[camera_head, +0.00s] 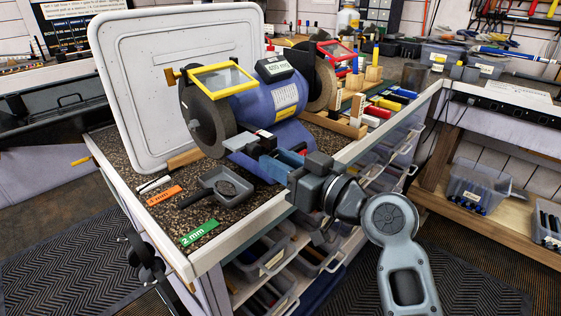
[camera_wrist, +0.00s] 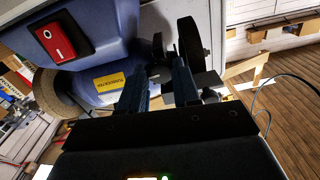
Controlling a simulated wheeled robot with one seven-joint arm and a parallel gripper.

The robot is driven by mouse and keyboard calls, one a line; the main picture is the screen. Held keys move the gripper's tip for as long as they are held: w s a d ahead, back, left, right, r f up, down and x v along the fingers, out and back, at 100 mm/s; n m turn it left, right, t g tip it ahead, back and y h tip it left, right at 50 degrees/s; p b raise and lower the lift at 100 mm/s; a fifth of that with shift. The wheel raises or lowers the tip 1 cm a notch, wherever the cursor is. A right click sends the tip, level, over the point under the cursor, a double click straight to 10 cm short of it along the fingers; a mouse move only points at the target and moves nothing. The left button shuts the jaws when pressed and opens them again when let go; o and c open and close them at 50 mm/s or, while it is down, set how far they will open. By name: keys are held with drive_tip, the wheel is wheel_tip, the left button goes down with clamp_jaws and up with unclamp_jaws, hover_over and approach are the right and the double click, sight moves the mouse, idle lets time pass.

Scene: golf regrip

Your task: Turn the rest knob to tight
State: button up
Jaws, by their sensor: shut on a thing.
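The blue bench grinder (camera_head: 285,125) stands on the speckled bench top, with a grey wheel (camera_head: 205,122) at its left end. A grey metal tool rest (camera_head: 246,143) sits in front of that wheel. My gripper (camera_head: 277,160) is at the rest's right side, low in front of the grinder body. In the wrist view, my two blue fingers (camera_wrist: 158,78) reach toward the dark parts beside the grinder. My gripper is shut on the rest knob, which is mostly hidden between the fingers. Its tight or loose setting cannot be read.
A red switch (camera_wrist: 54,40) is on the grinder's front. A grey tray (camera_head: 228,187), an orange tag (camera_head: 164,195) and a green "2 mm" tag (camera_head: 199,233) lie on the bench's near left. A white panel (camera_head: 140,90) stands behind. Small bottles and wooden blocks crowd the right.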

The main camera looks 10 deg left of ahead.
drive_tip(key=shift+m, duration=1)
drive_tip(key=o, duration=1.1)
drive_tip(key=shift+c, duration=0.2)
drive_tip(key=b+v, duration=0.1)
drive_tip(key=v, duration=0.6)
drive_tip(key=shift+s+d, duration=0.25)
drive_tip(key=shift+d, duration=0.05)
